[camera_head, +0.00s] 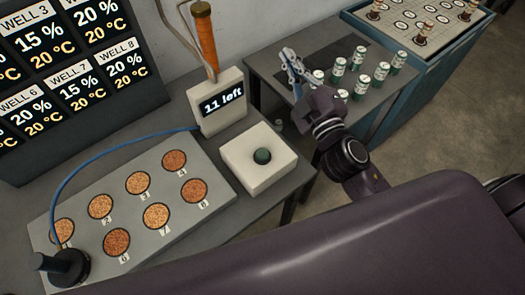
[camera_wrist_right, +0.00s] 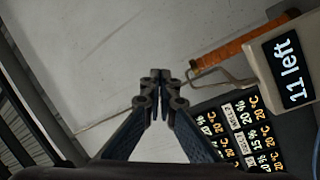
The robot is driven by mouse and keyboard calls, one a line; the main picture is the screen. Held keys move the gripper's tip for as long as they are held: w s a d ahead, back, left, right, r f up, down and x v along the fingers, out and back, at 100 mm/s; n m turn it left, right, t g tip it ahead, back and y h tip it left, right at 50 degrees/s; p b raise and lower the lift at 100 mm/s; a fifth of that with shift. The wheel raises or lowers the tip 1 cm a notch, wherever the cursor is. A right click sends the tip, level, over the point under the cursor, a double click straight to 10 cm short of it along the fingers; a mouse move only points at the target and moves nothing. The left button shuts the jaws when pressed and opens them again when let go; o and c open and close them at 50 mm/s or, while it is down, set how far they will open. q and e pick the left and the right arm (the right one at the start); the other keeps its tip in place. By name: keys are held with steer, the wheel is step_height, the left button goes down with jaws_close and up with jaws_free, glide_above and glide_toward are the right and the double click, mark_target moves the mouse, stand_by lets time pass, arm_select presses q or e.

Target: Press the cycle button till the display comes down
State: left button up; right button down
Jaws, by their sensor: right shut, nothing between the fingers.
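The cycle button is a dark green round knob (camera_head: 262,156) on a white box (camera_head: 258,172) on the grey table. The display (camera_head: 222,102) is a white block behind it that reads "11 left"; it also shows at the right edge of the right wrist view (camera_wrist_right: 290,72). My right gripper (camera_head: 288,56) is shut and empty, raised to the right of the display and well apart from the button. Its closed fingertips show in the right wrist view (camera_wrist_right: 160,75). My left gripper is not in view.
A dark board (camera_head: 70,125) lists well readings. Several green-white vials (camera_head: 338,68) stand on a side table behind my right gripper. A teal cabinet (camera_head: 405,98) stands further right.

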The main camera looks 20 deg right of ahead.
steer(key=s+a+r+n+y, duration=0.2)
steer(key=a+r+n+y, duration=0.4)
steer(key=a+n+y, duration=0.35)
steer(key=s+a+f+n+g+y, duration=0.2)
steer(key=s+a+n+g+y, duration=0.15)
steer(key=a+n+g, duration=0.5)
steer(key=n+g+h+p, duration=0.1)
steer(key=n+g+h, duration=0.5)
steer(key=n+h, duration=0.15)
glide_above(265, 154)
step_height(265, 154, down, 16)
steer(key=shift+d+f+n+y, duration=0.1)
steer(key=shift+f+n+y, duration=0.05)
steer(key=shift+n+y, duration=0.25)
step_height(265, 154, down, 9)
steer(key=b, duration=0.6)
steer(key=shift+b, duration=0.4)
steer(key=shift+f+b, duration=0.3)
steer(key=shift+b, duration=0.05)
